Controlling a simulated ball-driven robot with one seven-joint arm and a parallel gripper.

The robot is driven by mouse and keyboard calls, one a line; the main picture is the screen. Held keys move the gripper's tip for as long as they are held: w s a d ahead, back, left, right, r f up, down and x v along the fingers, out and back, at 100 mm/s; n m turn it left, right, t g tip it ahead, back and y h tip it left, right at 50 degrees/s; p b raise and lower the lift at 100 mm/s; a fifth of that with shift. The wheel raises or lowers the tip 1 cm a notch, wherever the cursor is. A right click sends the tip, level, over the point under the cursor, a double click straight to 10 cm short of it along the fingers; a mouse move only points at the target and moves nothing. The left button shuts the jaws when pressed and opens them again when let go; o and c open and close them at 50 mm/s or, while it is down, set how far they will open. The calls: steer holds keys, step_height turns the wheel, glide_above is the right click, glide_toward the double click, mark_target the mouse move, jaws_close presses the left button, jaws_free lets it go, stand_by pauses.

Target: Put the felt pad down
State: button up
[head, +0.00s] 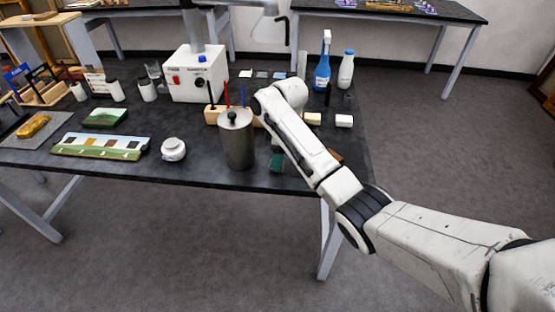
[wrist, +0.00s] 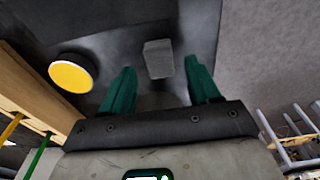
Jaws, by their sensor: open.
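My gripper (wrist: 160,66) is open in the wrist view, its two green fingers spread apart. A small grey block (wrist: 158,58), which looks like the felt pad, lies on the dark table top. It appears in the gap between the fingertips with dark space on both sides, and neither finger visibly touches it. In the head view, a green part of my gripper (head: 277,161) shows low over the table's front edge, right of the metal canister. My arm hides most of the gripper there, and I cannot make out the pad.
The lidded metal canister (head: 238,140) stands close left of my gripper. A wooden rack (wrist: 35,95) with coloured sticks and a yellow-topped round thing (wrist: 73,74) are at the wrist view's left. A white jar (head: 173,149) and a painted strip (head: 100,146) lie farther left on the table (head: 200,178).

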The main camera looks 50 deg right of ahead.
step_height(320, 180, up, 10)
steer(key=p, duration=0.2)
steer(key=s+a+f+m+y, duration=0.1)
steer(key=s+a+f+m, duration=0.1)
steer(key=s+a+f, duration=0.5)
steer(key=s+a+f+m, duration=0.2)
steer(key=s+a+f, duration=0.45)
steer(key=a, duration=0.35)
steer(key=s+f+m+h, duration=0.1)
steer(key=s+m, duration=0.1)
steer(key=s, duration=0.8)
steer(key=s+f+m+h, duration=0.1)
steer(key=s+f+m, duration=0.1)
steer(key=s, duration=0.9)
steer(key=shift+a+b, duration=0.3)
steer(key=shift+a, duration=0.05)
